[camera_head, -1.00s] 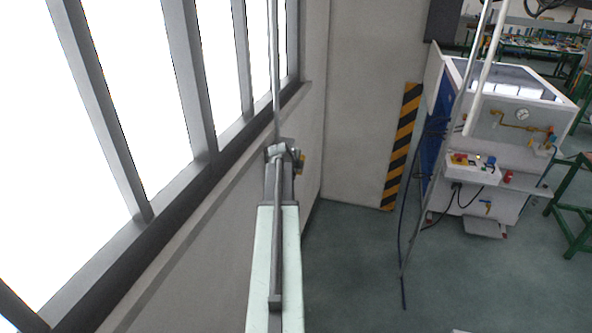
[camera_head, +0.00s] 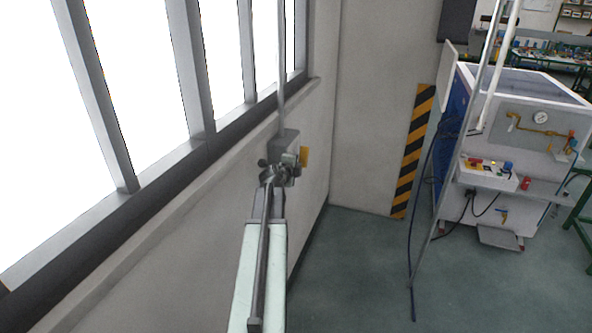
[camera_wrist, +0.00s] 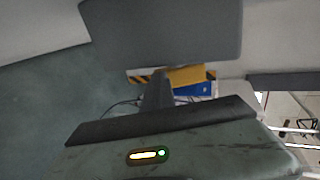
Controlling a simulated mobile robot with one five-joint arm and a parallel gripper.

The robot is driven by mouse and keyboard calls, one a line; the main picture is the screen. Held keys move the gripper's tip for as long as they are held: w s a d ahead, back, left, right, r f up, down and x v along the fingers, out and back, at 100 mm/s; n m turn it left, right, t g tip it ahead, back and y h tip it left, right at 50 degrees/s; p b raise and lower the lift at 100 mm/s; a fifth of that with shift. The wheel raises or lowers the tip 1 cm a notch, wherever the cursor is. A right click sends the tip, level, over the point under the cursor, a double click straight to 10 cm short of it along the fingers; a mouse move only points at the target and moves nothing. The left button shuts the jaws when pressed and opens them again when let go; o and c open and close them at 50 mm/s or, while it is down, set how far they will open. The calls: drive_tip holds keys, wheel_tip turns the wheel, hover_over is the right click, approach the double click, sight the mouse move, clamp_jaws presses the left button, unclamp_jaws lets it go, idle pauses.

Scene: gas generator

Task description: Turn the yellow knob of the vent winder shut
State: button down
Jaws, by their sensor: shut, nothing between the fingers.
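The vent winder's grey box (camera_head: 285,145) is on the wall below the windows, under a vertical rod. Its yellow knob (camera_head: 304,157) shows at the box's right side, partly hidden by my gripper. My gripper (camera_head: 283,170) is shut and empty, just in front of the box; I cannot tell whether it touches it. In the wrist view the grey box (camera_wrist: 165,30) fills the top. The yellow knob (camera_wrist: 188,76) shows below it, just right of the tip of my gripper (camera_wrist: 157,80).
The windowed wall (camera_head: 190,240) runs close along the left of my arm. A white and blue machine (camera_head: 520,130) with a control box stands at the right. A thin pole and a hanging cable (camera_head: 412,250) stand before it. The floor (camera_head: 350,270) between is clear.

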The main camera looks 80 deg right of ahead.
drive_tip(key=shift+s+d+f+b, duration=0.35)
drive_tip(key=shift+d+f+b, duration=0.45)
drive_tip(key=shift+d+f, duration=0.1)
drive_tip(key=shift+s+d+f+b, duration=0.35)
drive_tip(key=shift+d+f+b, duration=0.4)
drive_tip(key=shift+f+b, duration=0.1)
idle(0.8)
